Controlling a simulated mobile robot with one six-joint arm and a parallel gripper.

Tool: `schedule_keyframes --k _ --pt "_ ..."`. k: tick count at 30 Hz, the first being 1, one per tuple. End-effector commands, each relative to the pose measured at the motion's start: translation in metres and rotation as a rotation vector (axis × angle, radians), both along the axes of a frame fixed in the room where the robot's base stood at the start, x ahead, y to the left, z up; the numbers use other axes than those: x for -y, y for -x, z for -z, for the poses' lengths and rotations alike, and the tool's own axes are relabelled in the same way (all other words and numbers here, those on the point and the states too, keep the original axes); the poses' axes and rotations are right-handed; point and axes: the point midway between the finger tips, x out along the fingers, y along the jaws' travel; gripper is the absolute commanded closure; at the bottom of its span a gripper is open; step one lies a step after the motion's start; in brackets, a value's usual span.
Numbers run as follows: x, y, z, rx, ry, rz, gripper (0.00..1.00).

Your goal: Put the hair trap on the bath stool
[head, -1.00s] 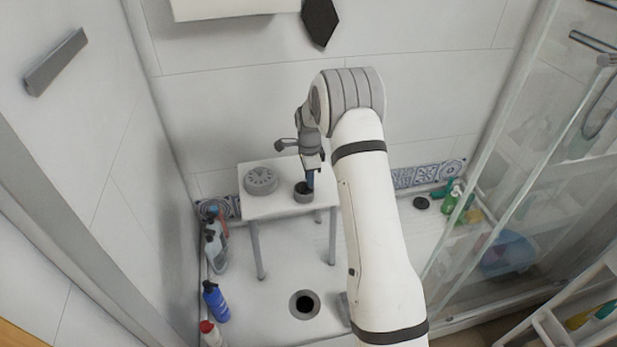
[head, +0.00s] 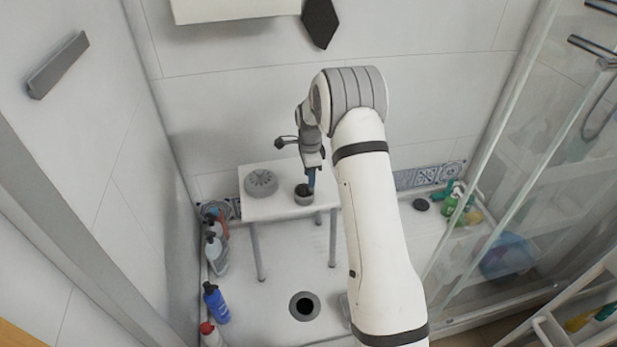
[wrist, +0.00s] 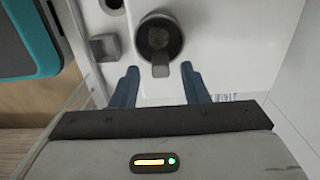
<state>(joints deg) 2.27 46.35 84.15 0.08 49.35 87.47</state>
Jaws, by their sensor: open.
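The hair trap, which I take to be a small grey cup with a dark inside (head: 303,198), stands on the white bath stool (head: 278,206) near its front right corner. It also shows in the wrist view (wrist: 158,36) as a dark round cup with a flat grey tab pointing towards me. My gripper (head: 311,184) is over that corner of the stool, right at the cup.
A round grey slotted disc (head: 261,183) lies on the stool's left part. An open drain hole (head: 304,306) is in the shower floor in front. Bottles (head: 215,302) line the left wall. A glass door (head: 500,170) stands at right, with a blue basin (head: 507,256) behind it.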

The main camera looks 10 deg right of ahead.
Motion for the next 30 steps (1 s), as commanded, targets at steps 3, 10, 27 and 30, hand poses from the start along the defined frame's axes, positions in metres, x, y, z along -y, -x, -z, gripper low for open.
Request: schedule_keyframes --k 3,10,27,30 --pt "0.000 -0.001 -0.030 0.005 0.000 0.000 0.59" --pt "0.000 -0.001 -0.078 0.005 0.000 0.001 0.59" --pt "-0.006 0.063 -0.167 0.032 0.006 -0.304 0.59" --pt "-0.009 0.099 -0.190 0.045 0.011 -0.463 0.59"
